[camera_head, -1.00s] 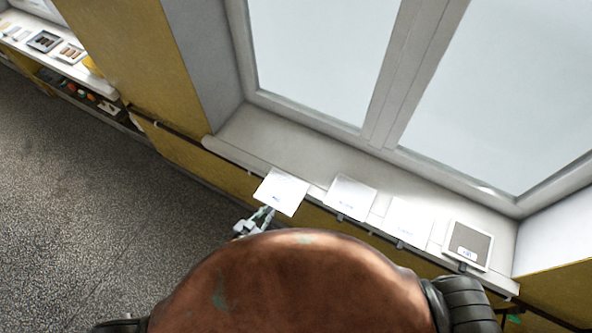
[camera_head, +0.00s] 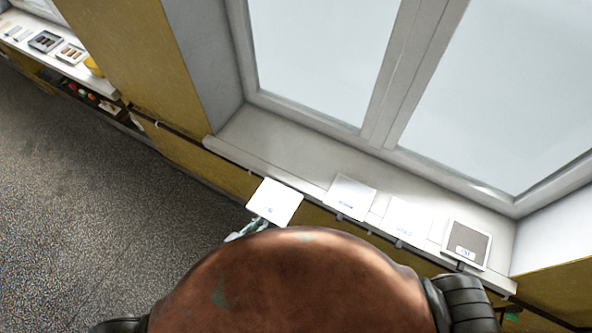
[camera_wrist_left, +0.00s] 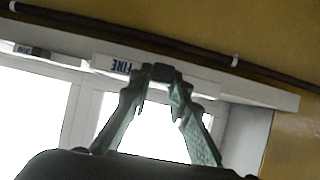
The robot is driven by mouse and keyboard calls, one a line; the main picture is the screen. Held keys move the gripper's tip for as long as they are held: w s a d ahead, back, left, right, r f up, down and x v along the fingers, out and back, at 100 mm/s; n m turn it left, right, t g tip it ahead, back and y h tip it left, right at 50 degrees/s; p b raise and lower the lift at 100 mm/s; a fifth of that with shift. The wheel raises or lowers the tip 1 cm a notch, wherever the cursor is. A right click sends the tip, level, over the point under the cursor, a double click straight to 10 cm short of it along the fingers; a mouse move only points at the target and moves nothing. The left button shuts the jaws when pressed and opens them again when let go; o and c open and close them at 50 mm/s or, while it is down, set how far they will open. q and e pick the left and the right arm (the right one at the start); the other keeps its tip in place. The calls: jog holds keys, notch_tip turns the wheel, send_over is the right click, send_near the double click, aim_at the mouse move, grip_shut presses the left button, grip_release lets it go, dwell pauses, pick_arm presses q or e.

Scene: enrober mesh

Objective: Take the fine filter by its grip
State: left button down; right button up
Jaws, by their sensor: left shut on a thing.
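The fine filter is a square white panel (camera_head: 278,199) with a small blue label at its near edge. It extends out past the sill's front edge in the head view. In the left wrist view its label (camera_wrist_left: 121,67) reads FINE, upside down. My left gripper (camera_head: 261,220) is at the panel's near edge, partly hidden by my body. In the wrist view the left fingertips (camera_wrist_left: 163,74) are closed on the dark grip (camera_wrist_left: 163,71) beside the label. My right gripper is not in view.
On the white windowsill (camera_head: 240,150) lie two more white panels (camera_head: 350,192) (camera_head: 405,219) and a grey-meshed framed one (camera_head: 467,244), with grips at the front edge. A dark rail (camera_head: 180,137) runs along the yellow wall. A shelf with trays (camera_head: 70,53) stands far left. Floor is clear at left.

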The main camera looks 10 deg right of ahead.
pick_arm(q)
jog(key=shift+s+a+p, duration=0.15)
jog(key=shift+s+a, duration=0.4)
jog(key=shift+s, duration=0.15)
jog(key=shift+s+a+p, duration=0.15)
jog(key=shift+s+a, duration=0.35)
jog(key=shift+s, duration=0.2)
